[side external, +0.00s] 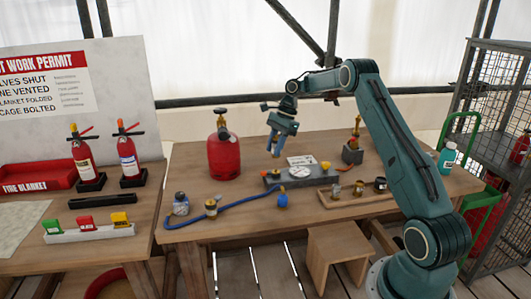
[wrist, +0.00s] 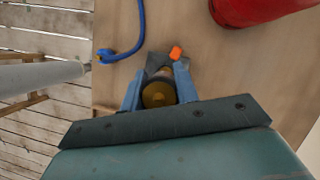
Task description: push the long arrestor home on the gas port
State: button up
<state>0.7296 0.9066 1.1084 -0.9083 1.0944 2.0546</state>
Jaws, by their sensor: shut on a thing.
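My gripper (side external: 274,153) hangs over the bench, fingers down, above the left end of a grey block (side external: 316,177). In the wrist view its blue fingers (wrist: 158,78) are shut on a round brass-coloured piece (wrist: 157,94), seen end-on. It appears to be the arrestor, but its length and lower end are hidden. The block carries an orange piece (side external: 277,173), a white disc (side external: 299,172) and a yellow piece (side external: 326,166). The orange piece also shows just beyond the fingertips in the wrist view (wrist: 176,53). I cannot tell which fitting is the gas port or whether the held piece touches it.
A red gas cylinder (side external: 224,157) stands behind and left of the block. A wooden tray (side external: 345,201) with small fittings lies front right. A brass-topped stand (side external: 353,153) is behind it.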

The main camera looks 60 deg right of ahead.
jog(key=shift+f, duration=2.45)
jog(key=shift+f, duration=0.6)
dwell(0.6)
jog(key=o, duration=1)
jog(key=shift+v, duration=3.75)
